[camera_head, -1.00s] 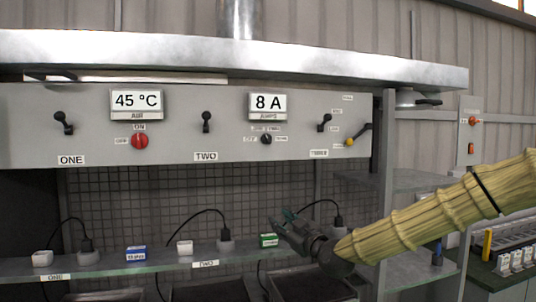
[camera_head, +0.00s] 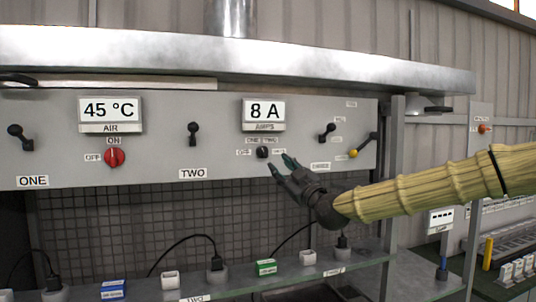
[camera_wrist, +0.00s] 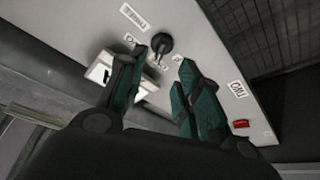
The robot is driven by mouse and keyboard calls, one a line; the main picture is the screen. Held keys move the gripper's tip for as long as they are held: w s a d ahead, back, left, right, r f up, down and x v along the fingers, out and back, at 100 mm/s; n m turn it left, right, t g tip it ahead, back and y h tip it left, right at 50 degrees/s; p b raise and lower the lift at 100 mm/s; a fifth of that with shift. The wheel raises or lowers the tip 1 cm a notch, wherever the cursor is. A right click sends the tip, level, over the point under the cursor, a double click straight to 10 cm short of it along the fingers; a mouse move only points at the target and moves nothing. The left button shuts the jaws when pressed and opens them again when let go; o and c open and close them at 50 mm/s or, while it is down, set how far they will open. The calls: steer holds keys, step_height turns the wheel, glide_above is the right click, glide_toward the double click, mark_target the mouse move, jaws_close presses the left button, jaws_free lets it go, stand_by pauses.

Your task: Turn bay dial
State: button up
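The bay dial is a small black knob (camera_head: 262,152) on the grey panel, below the "8 A" AMPS display (camera_head: 264,111), with OFF, ONE, TWO and a further label around it. In the wrist view the black knob (camera_wrist: 161,43) shows just beyond and between my fingertips. My gripper (camera_head: 279,163) is at the lower right of the dial in the head view, with its dark teal fingers pointing at the panel. In the wrist view my gripper (camera_wrist: 165,57) is open and empty, its fingers apart. Contact with the knob cannot be made out.
A red AIR knob (camera_head: 115,157) and black levers (camera_head: 193,132) are on the same panel. A yellow-tipped lever (camera_head: 362,145) is right of the dial. Below, a shelf (camera_head: 240,283) holds plugs and small boxes. A metal hood (camera_head: 330,68) overhangs the panel.

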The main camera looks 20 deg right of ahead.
mark_target(266, 154)
steer(key=p+x, duration=0.2)
steer(key=x, duration=0.3)
steer(key=shift+w+p, duration=0.2)
steer(key=shift+p, duration=0.1)
steer(key=shift+p+x, duration=0.95)
steer(key=shift+x, duration=0.95)
steer(key=shift+w+f, duration=0.1)
steer(key=shift+f, duration=0.15)
steer(key=shift+c, duration=0.4)
jaws_close()
